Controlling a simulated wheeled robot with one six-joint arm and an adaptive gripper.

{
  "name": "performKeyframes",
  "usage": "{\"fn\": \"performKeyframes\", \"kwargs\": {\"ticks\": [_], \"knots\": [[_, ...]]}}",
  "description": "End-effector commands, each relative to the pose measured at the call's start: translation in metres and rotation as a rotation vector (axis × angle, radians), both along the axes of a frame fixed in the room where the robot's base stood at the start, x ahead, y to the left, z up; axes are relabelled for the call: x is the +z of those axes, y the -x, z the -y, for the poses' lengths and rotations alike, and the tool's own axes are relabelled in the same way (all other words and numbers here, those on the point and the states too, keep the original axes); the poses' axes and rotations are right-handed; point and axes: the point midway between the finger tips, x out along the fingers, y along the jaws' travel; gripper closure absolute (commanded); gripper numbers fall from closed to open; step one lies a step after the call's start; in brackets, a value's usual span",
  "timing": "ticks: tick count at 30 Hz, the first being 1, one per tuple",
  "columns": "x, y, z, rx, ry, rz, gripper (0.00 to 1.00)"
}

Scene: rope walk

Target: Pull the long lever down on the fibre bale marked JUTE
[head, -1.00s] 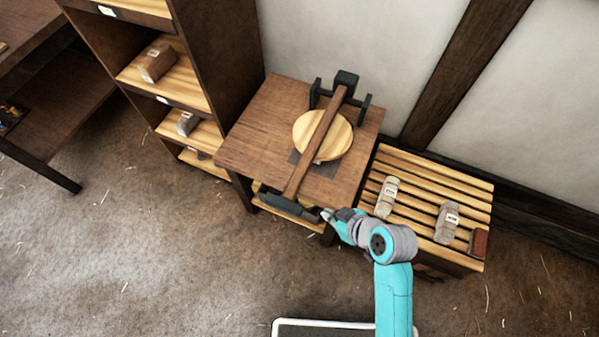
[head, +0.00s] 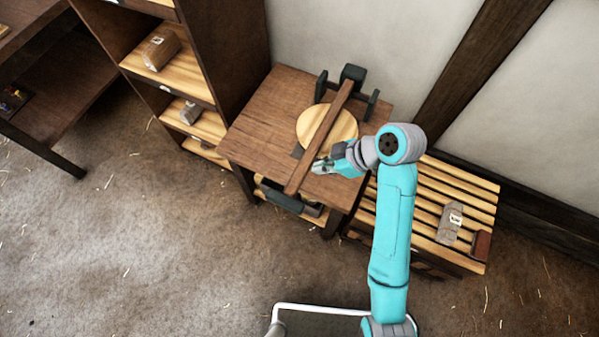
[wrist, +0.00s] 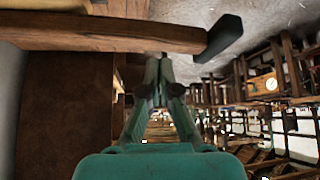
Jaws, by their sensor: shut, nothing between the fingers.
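The long brown wooden lever (head: 321,134) slopes across the press on the wooden table (head: 262,130), from a dark bracket (head: 352,76) at the back to the table's front edge. A round pale wooden disc (head: 346,124) lies under it. I can read no JUTE marking. My gripper (head: 319,167) is shut and empty, close to the right side of the lever near its front end. In the wrist view, a brown bar with a dark end (wrist: 130,33), which looks like the lever, crosses just beyond my fingertips (wrist: 160,62). I cannot tell whether they touch.
A slatted bench (head: 470,182) at the right holds a wrapped bundle (head: 450,224) and a red-brown block (head: 481,244). A shelf unit (head: 238,50) stands left of the table. Dark gear (head: 290,200) sits under the tabletop. The floor at the front left is open.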

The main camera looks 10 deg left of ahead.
Motion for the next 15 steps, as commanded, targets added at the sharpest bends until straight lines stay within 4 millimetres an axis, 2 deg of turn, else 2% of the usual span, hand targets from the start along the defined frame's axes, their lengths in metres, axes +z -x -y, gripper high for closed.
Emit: {"fn": "performKeyframes", "kwargs": {"ticks": [8, 15], "knots": [[-0.004, 0.0, -0.003, -0.002, 0.0, -0.001, 1.0], [-0.023, -0.002, -0.017, -0.001, 0.0, -0.002, 1.0]]}}
